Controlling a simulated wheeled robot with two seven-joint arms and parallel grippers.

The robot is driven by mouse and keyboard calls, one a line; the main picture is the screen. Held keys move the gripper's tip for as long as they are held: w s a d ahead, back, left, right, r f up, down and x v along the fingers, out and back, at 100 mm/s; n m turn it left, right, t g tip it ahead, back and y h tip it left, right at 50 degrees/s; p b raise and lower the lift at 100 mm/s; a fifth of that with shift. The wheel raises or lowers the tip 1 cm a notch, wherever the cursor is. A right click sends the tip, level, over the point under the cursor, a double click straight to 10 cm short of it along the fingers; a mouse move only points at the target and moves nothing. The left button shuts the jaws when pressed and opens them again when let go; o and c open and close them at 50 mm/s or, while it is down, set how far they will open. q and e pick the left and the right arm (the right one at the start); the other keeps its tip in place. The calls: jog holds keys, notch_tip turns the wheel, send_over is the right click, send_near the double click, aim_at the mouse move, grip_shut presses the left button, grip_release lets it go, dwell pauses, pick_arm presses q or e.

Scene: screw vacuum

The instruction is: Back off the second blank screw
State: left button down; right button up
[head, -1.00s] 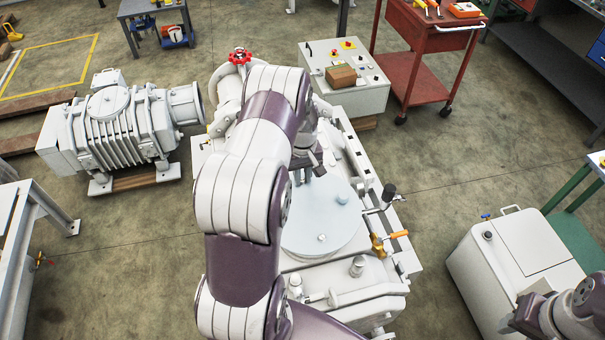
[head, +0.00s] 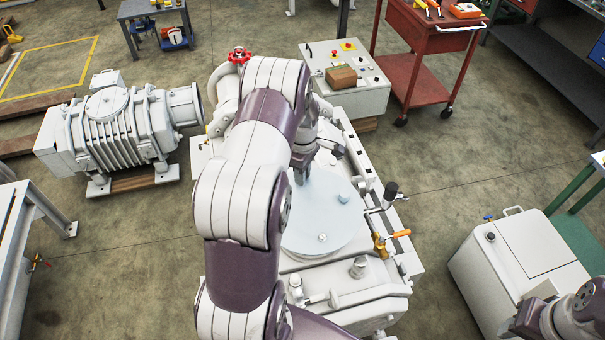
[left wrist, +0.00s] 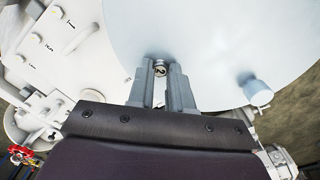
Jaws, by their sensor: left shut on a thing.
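A round light-grey blank plate (head: 345,222) lies on the white vacuum pump (head: 345,292). My left gripper (head: 300,175) points down at the plate's far left edge in the head view, partly behind my own arm. In the left wrist view its two fingers (left wrist: 160,75) are shut on a small metal screw (left wrist: 159,69) at the plate's edge. A short post (head: 343,197) stands on the plate's right side, and a small round fitting (head: 323,237) sits nearer the front. My right gripper (head: 520,320) is at the lower right, cut by the frame; its fingers are unclear.
A handle with a black knob (head: 389,190) and an orange-handled valve (head: 399,234) stick out at the pump's right. A white control box (head: 345,90) stands behind, with a red cart (head: 425,75) beyond. A white cabinet (head: 515,255) stands at right.

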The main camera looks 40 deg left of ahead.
pick_arm(q)
jog(key=n+b, duration=0.1)
jog(key=n, duration=0.8)
jog(key=shift+n, duration=0.4)
jog(key=shift+n+b, duration=0.45)
jog(key=shift+n, duration=1.45)
jog(key=shift+s, duration=0.1)
jog(key=c, duration=1)
grip_release()
